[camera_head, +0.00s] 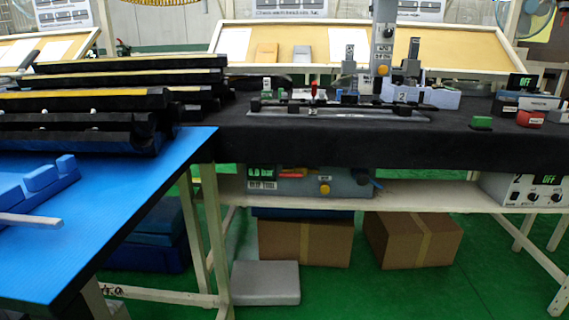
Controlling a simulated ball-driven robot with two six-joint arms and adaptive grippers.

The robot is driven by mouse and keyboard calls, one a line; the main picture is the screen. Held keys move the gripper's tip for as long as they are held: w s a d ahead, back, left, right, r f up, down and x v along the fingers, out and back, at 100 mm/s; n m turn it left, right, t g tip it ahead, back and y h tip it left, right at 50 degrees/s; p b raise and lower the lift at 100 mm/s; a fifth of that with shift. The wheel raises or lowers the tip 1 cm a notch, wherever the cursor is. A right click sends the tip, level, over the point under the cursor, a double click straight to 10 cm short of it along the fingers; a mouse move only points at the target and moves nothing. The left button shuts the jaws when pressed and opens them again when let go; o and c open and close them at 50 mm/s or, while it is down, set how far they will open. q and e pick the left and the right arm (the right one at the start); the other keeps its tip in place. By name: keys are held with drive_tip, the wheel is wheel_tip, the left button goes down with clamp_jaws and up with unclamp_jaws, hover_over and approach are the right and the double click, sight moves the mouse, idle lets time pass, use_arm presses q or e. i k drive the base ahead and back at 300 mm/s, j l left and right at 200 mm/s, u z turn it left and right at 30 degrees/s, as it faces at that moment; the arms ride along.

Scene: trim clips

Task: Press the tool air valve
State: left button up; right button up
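No part is clearly marked as the tool air valve at this size. A grey control box (300,183) sits on the shelf under the black bench, with a lit green display (262,171) and a yellow knob (324,188). Another yellow round knob (382,69) is on the grey column (384,30) that rises behind the bench fixture. A small red part (314,89) stands upright on the fixture (340,110). Neither of my grippers is in view.
A blue-topped table (130,210) fills the left, with black trim stacks (80,105) and a blue block (35,185). The black bench (450,145) carries small boxes at right. Cardboard boxes (305,242) and a grey block (265,283) are below. Green floor is open at lower right.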

sight(282, 175)
drive_tip(key=i+j, duration=0.2)
drive_tip(key=i, duration=0.35)
drive_tip(key=i+l, duration=0.15)
drive_tip(key=l, duration=0.2)
drive_tip(key=i+l+u, duration=0.1)
drive_tip(key=l, duration=0.25)
drive_tip(key=i+l, duration=0.15)
drive_tip(key=l, duration=0.2)
drive_tip(key=u, duration=1.55)
